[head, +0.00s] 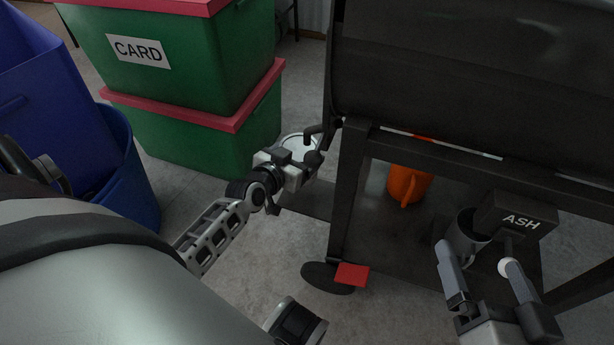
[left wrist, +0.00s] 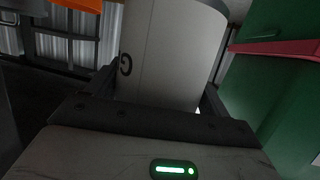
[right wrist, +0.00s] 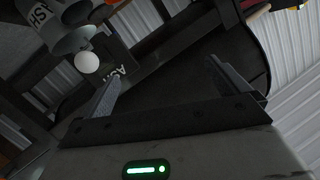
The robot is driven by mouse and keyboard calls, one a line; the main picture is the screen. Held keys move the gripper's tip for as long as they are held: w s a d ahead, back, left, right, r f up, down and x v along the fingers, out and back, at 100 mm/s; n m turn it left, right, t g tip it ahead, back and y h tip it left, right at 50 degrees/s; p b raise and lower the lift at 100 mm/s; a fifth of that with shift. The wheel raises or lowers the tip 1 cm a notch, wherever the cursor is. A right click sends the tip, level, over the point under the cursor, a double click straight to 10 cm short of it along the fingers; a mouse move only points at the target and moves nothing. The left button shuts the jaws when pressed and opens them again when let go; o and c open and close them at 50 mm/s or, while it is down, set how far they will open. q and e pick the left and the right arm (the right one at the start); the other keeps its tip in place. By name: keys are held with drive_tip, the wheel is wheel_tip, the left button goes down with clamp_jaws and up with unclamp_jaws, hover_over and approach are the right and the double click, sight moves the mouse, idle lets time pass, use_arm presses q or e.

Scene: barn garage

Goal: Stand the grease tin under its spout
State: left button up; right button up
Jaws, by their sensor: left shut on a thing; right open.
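The grease tin (head: 299,143) is pale grey, round and open-topped. My left gripper (head: 302,168) is shut on it at the left end of the black grill. A dark bent spout (head: 314,131) comes off the grill's end and overlaps the tin's mouth in the head view; the exact gap is unclear. In the left wrist view the tin (left wrist: 168,55) stands between the jaws, with part of a letter showing on its side. The surface below the tin is largely hidden by my gripper. My right gripper (head: 482,282) is open and empty, in front of the grill's lower shelf.
A grey ash tin (head: 465,237) stands by a dark box marked ASH (head: 520,214), with a white ball (head: 505,267) close by. An orange mug (head: 405,186) is on the lower shelf. Green CARD crates (head: 200,140) and a blue bin (head: 135,175) stand left.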

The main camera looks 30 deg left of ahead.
use_arm(q)
drive_tip(key=d+f, duration=0.1)
drive_tip(key=d+f+b, duration=0.1)
drive_tip(key=shift+d+f, duration=0.1)
drive_tip(key=shift+f, duration=0.2)
wheel_tip(320, 180, down, 4)
drive_tip(key=b, duration=0.2)
drive_tip(key=shift+d+r+b, duration=0.15)
drive_tip(key=shift+r+b, duration=0.1)
drive_tip(key=shift+b, duration=0.15)
drive_tip(key=shift+r, duration=0.15)
use_arm(e)
drive_tip(key=shift+w+a+r+m+t+y, duration=0.15)
drive_tip(key=shift+r+t+y, duration=0.2)
drive_tip(key=shift+r, duration=0.15)
drive_tip(key=shift+w+a+r+m+t+y, duration=0.1)
drive_tip(key=shift+a+r+m+t+y, duration=0.05)
drive_tip(key=shift+r+t+y, duration=0.25)
